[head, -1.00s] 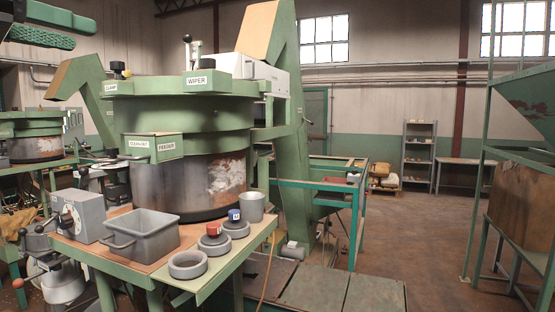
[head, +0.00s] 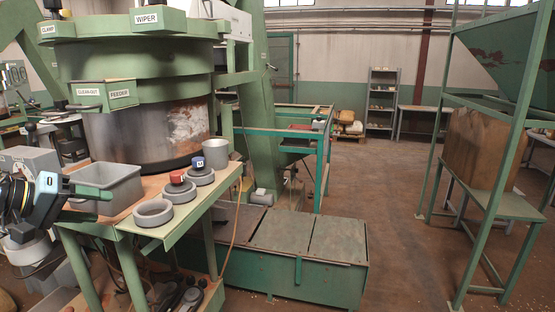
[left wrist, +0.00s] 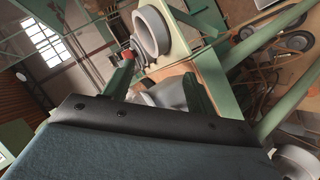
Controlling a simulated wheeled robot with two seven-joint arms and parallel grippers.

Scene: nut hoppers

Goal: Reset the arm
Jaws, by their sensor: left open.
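My left gripper (head: 96,204) is low at the left edge in the head view, beside the front of the green worktable and close to the grey bin (head: 108,183). Its green fingers are apart, and I see nothing held between them. In the left wrist view the two fingers of this gripper (left wrist: 160,84) stand apart, with grey surfaces behind them. A grey ring-shaped dish (left wrist: 152,32) shows beyond the fingers there. My right gripper is not in view.
The worktable (head: 210,205) holds a grey ring dish (head: 153,213), dishes with a red knob (head: 177,177) and a blue knob (head: 198,162), and a grey cup (head: 215,150). A large green feeder drum (head: 140,60) stands behind. Floor at right (head: 400,230) is open.

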